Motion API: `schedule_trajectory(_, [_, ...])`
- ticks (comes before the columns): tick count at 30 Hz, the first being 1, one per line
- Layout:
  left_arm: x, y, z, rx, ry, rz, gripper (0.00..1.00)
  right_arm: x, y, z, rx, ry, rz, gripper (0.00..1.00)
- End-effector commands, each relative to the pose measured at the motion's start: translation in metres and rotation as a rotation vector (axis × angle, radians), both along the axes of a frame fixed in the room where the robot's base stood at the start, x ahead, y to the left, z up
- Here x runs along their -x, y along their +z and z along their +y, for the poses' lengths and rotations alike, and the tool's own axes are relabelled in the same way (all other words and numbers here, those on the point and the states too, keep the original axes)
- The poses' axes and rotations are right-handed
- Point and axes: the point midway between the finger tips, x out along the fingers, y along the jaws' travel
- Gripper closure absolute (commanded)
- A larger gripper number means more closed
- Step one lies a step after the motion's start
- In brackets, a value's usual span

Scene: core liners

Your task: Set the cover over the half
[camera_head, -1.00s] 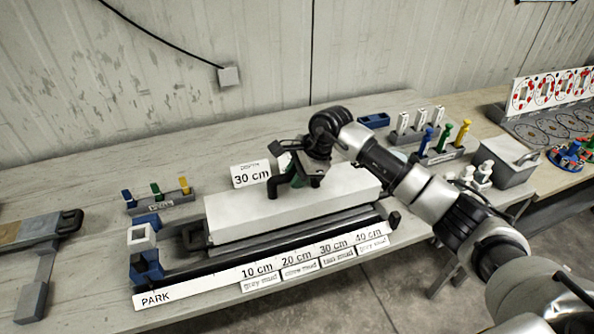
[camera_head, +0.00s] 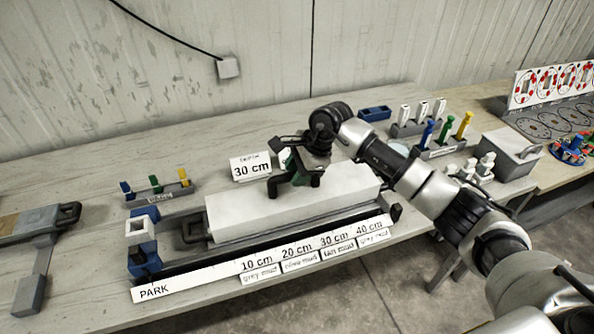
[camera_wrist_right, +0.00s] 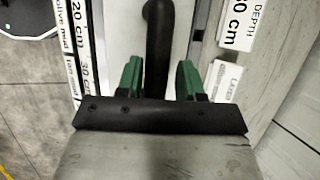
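The cover (camera_head: 235,215) is a long white block with a black handle on top. In the head view it lies along the dark rack behind the ruler, low over the grey half, which it mostly hides. I cannot tell whether it is fully seated. My right gripper (camera_head: 297,172) is at the handle. In the right wrist view its green fingers (camera_wrist_right: 158,78) stand on either side of the black handle (camera_wrist_right: 157,40), with slight gaps, and look open. My left gripper is not in view.
A white ruler strip (camera_head: 200,284) with depth labels runs along the front. A "30 cm" sign (camera_head: 250,168) stands behind the cover. A blue-and-white block (camera_head: 140,232) stands at the rack's left end. Colored markers and a grey box (camera_head: 508,155) are at right.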

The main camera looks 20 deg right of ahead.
Motion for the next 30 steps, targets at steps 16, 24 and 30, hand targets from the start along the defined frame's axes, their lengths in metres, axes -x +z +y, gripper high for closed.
schedule_trajectory(16, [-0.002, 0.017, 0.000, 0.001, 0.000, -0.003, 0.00, 0.000, 0.014, 0.000, 0.000, 0.000, 0.000, 0.50])
schedule_trajectory(24, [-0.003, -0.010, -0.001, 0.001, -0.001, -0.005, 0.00, 0.008, 0.060, -0.023, 0.003, -0.001, -0.009, 0.50])
schedule_trajectory(30, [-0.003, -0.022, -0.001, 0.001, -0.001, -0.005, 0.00, 0.016, 0.097, -0.038, 0.002, 0.000, -0.005, 0.50])
